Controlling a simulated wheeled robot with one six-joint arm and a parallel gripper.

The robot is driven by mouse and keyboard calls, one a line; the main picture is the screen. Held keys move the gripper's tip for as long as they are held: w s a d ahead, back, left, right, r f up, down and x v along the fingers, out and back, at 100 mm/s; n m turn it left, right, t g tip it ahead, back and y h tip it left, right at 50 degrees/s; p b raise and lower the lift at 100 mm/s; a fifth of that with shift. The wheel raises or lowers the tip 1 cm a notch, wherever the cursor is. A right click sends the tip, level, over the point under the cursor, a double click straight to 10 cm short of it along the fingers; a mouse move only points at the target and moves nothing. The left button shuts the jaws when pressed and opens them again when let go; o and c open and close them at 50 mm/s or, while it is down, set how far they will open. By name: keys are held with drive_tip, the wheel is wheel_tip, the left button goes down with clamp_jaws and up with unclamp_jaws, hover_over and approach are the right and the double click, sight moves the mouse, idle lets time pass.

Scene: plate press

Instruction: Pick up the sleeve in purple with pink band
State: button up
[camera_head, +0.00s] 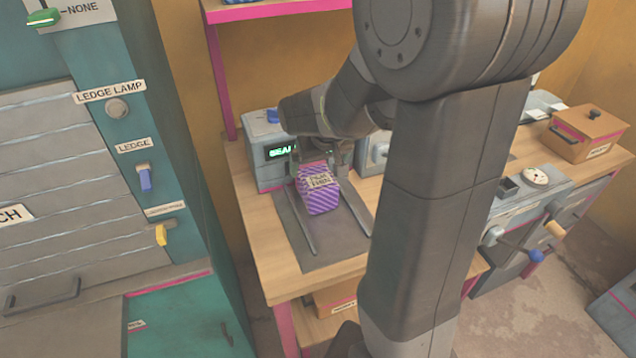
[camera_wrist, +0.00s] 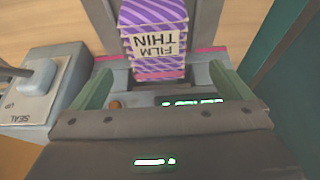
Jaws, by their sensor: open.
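The sleeve (camera_head: 321,200) is a small box with purple diagonal stripes and a white label. It stands on the dark grey plate of the bench in the head view. In the wrist view the sleeve (camera_wrist: 153,18) shows its "FILM THIN" label upside down and a pink band near its lower end. My gripper (camera_head: 319,163) is open, low over the bench at the far end of the sleeve. In the wrist view the two greenish fingers of my gripper (camera_wrist: 158,88) are spread wide, with the sleeve centred ahead between them. I cannot tell whether they touch it.
A grey sealing unit (camera_head: 268,175) with a lit display stands just behind the sleeve. Raised rails flank the plate (camera_head: 335,258). A lever block (camera_wrist: 40,88) sits left in the wrist view. A teal cabinet (camera_head: 185,150) rises to the left. The bench front is clear.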

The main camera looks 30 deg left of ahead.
sight(316, 174)
drive_tip(key=x, duration=0.7)
drive_tip(key=shift+w+a+f+p, duration=0.1)
drive_tip(key=shift+w+f+p, duration=0.05)
drive_tip(key=shift+w+p, duration=0.25)
drive_tip(key=shift+a+f, duration=0.15)
drive_tip(key=shift+f, duration=0.25)
drive_tip(key=shift+f+b, duration=0.25)
drive_tip(key=shift+b, duration=0.1)
drive_tip(key=c, duration=1.2)
